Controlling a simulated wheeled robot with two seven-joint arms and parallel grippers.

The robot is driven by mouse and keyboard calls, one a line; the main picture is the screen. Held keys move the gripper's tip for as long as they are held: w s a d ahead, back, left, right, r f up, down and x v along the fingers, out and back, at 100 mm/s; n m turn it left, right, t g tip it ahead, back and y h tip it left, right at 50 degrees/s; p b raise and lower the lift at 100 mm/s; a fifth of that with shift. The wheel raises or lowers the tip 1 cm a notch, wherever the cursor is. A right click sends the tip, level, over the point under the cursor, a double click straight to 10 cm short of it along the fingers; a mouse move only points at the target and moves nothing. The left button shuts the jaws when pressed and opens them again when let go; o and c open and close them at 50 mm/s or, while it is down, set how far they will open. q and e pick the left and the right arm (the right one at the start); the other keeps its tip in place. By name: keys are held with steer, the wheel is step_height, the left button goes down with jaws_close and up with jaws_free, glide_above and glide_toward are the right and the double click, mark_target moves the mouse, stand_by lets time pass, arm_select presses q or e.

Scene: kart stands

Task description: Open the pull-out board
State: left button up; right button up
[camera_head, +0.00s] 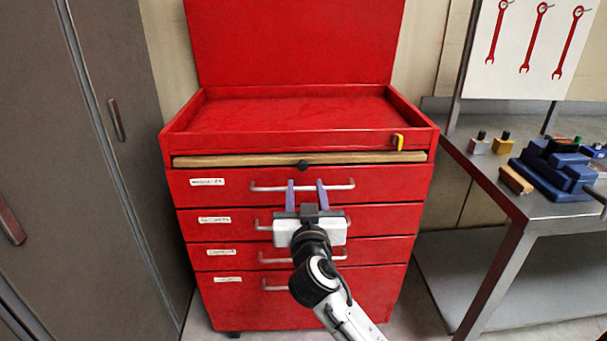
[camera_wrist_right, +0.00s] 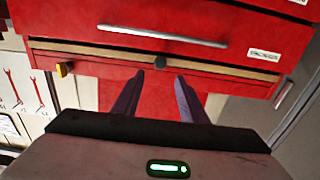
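The pull-out board (camera_head: 235,160) is a thin wooden strip under the top tray of the red tool cabinet, and its front looks nearly level with the cabinet. A dark round knob (camera_head: 302,165) sits at its middle. In the right wrist view the board (camera_wrist_right: 220,69) and knob (camera_wrist_right: 160,62) appear upside down. My right gripper (camera_head: 306,184) is open and empty, with its purple fingers pointing at the board. In the wrist view its fingertips (camera_wrist_right: 159,78) lie to either side of the knob's line, apparently short of it. My left gripper is not in view.
Labelled drawers with metal handles (camera_head: 270,188) lie below the board. A yellow piece (camera_head: 397,142) is at the tray's front right. A grey locker (camera_head: 120,150) stands left; a metal bench (camera_head: 500,200) with a blue vise (camera_head: 550,170) stands right.

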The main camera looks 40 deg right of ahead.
mark_target(303, 167)
steer(key=x, duration=0.8)
steer(key=shift+w+d+p, duration=0.1)
steer(key=shift+w+p, duration=0.15)
steer(key=shift+p, duration=0.1)
steer(key=shift+f, duration=0.1)
jaws_close()
